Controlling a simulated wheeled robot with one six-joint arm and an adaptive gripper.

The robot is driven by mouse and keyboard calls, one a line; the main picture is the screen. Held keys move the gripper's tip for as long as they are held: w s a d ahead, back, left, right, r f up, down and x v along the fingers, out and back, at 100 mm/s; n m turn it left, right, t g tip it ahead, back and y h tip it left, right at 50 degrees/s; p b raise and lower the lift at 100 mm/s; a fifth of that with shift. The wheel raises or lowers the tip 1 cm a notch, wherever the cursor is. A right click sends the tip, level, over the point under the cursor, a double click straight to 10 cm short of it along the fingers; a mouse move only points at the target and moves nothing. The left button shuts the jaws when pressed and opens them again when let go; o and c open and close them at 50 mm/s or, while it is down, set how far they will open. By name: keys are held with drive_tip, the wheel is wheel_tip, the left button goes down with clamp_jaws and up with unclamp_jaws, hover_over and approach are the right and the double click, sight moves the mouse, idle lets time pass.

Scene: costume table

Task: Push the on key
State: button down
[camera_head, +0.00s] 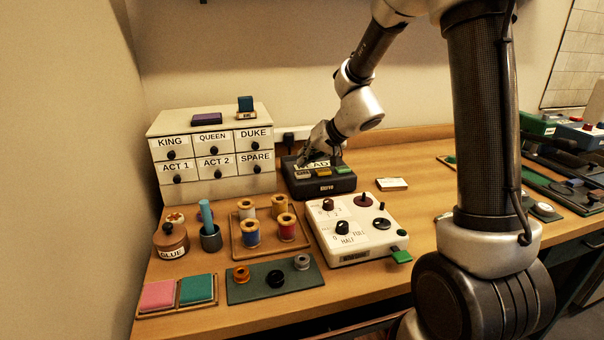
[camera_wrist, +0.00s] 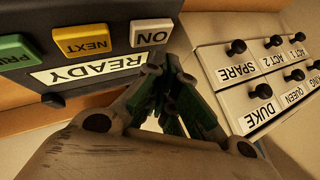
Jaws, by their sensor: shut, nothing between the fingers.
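The dark label machine (camera_head: 318,188) stands on the table beside the drawer cabinet, with a READY display and a row of keys. In the wrist view the pale ON key (camera_wrist: 150,35) is at the end of the row, next to the yellow NEXT key (camera_wrist: 87,40) and a green key (camera_wrist: 15,50). The READY display (camera_wrist: 85,70) lies alongside them. My gripper (camera_wrist: 170,85) is shut and empty, its tips close to the ON key in the picture; contact cannot be told. In the head view my gripper (camera_head: 304,157) is over the machine's left part.
The drawer cabinet (camera_head: 212,188) stands close on the left of my gripper. A white control box (camera_head: 352,254) with knobs is in front of the machine. A spool tray (camera_head: 241,252) and glue jar (camera_head: 171,240) stand at the left.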

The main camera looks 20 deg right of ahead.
sight(305, 172)
drive_tip(key=shift+r, duration=0.1)
drive_tip(key=shift+r, duration=2.95)
drive_tip(key=shift+m+g, duration=0.3)
drive_tip(key=shift+g, duration=0.6)
drive_tip(key=s+f, duration=0.1)
drive_tip(key=s, duration=0.1)
drive_tip(key=s+f, duration=0.1)
drive_tip(key=shift+s+f, duration=0.3)
drive_tip(key=shift+s, duration=0.1)
drive_tip(key=s+d+r+h, duration=0.1)
drive_tip(key=s+d, duration=0.3)
drive_tip(key=s, duration=0.6)
drive_tip(key=s+d+r+n+h, duration=0.1)
drive_tip(key=s+d+r, duration=0.3)
drive_tip(key=s, duration=0.6)
drive_tip(key=s+d+r+n+g+h, duration=0.1)
drive_tip(key=s+d+r+h, duration=0.2)
drive_tip(key=s+d, duration=0.3)
drive_tip(key=shift+s+r, duration=0.15)
drive_tip(key=shift+s, duration=2.25)
